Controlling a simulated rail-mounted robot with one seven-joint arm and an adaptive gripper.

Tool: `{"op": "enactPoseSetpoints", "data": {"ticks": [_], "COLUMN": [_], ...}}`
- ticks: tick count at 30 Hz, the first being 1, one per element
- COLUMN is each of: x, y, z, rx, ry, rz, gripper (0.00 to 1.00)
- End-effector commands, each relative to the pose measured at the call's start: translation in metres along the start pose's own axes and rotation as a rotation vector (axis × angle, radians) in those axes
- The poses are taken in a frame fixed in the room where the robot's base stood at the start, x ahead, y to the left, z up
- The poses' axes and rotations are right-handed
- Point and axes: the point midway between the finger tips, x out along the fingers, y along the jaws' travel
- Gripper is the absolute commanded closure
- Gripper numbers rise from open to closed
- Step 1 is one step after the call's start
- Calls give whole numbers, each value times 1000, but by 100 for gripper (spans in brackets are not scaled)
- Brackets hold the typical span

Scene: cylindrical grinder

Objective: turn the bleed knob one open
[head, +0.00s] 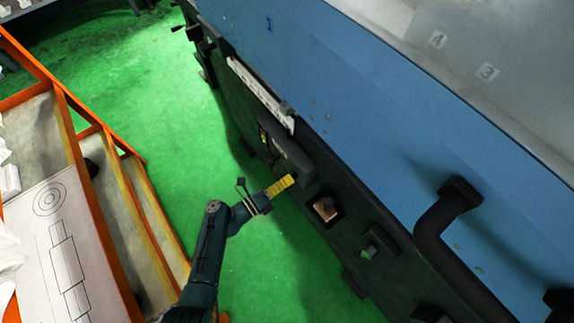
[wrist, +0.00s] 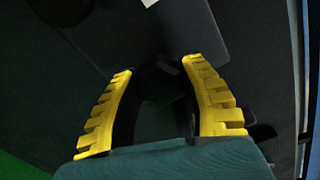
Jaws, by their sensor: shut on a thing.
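My gripper (head: 281,186), with yellow ribbed fingers, reaches from the lower left to the dark front of the grinder (head: 335,165). Its tips are at the panel just below a dark raised box (head: 290,153). In the wrist view my gripper (wrist: 158,68) has its fingers on both sides of a dark knob (wrist: 160,85), taken to be bleed knob one, and is shut on it. The knob is black on black, so its outline and turn angle cannot be told. In the head view the fingers hide it.
Right of my gripper are a square recess (head: 326,208) and a green-lit fitting (head: 370,251). A thick dark handle (head: 440,218) sticks out from the blue cover (head: 370,120). An orange-framed rack (head: 100,200) stands at left. Green floor (head: 170,110) lies open between.

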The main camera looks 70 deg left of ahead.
Motion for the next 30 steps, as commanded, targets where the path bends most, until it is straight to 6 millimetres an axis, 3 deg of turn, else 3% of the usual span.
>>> {"op": "enactPoseSetpoints", "data": {"ticks": [15,30], "x": [-1,-1], "y": [0,1], "z": [-1,-2], "rx": [-394,-494], "ry": [1,1], "rz": [5,4], "gripper": [93,93]}}
